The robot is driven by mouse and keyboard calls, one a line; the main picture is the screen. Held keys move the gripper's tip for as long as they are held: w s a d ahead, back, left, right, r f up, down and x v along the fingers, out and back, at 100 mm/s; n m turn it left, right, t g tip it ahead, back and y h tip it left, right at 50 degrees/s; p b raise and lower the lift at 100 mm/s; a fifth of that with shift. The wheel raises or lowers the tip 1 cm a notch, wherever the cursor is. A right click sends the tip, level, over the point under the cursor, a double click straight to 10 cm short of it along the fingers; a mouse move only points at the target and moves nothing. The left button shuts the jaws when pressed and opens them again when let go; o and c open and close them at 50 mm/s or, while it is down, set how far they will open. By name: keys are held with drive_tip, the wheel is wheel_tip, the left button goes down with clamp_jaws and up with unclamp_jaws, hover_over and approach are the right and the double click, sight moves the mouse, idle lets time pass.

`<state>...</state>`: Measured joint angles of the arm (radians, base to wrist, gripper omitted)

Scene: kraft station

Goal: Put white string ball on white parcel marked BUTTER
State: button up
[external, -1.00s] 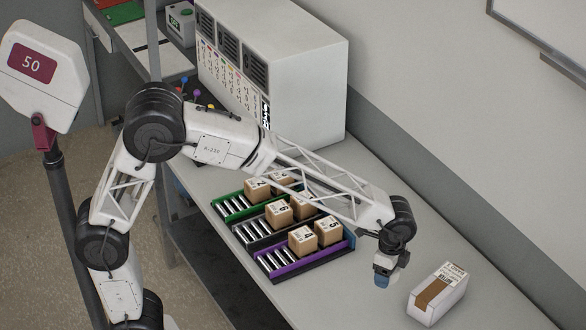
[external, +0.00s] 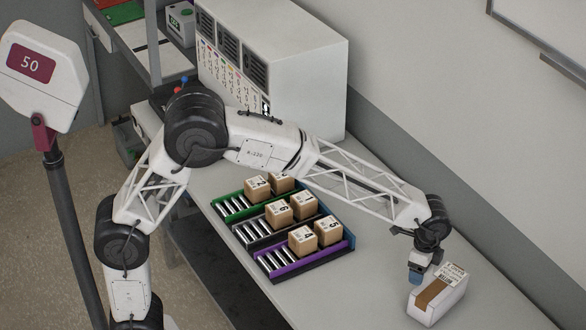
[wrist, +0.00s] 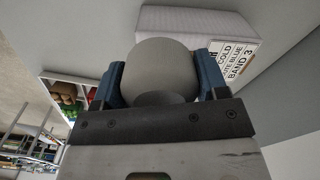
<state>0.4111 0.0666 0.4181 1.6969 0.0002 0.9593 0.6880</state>
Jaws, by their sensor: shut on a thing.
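My gripper (external: 416,277) is shut on a pale round ball, the string ball (wrist: 165,62), which sits between the blue fingers (wrist: 160,80) in the wrist view. In the external view the ball cannot be made out. The white parcel (external: 450,299) stands at the lower right with a brown band and a printed label on top. My gripper is close to its left, far side, and the ball appears above the table. In the wrist view the parcel (wrist: 195,22) is behind the ball, its label reading COLD, ROUTE BLUE, BAND 3. I cannot read BUTTER.
Roller trays with green, grey and purple edges hold several brown cartons (external: 302,239) left of the parcel. A large white cabinet (external: 300,80) stands at the back. The bench (external: 365,300) is clear between the trays and the parcel.

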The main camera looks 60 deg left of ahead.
hover_over(441, 283)
drive_tip(key=shift+f, duration=0.3)
idle(0.4)
drive_tip(key=shift+f, duration=1.8)
drive_tip(key=shift+f, duration=0.1)
drive_tip(key=o, duration=0.9)
wheel_tip(441, 283, up, 12)
drive_tip(key=shift+r, duration=0.15)
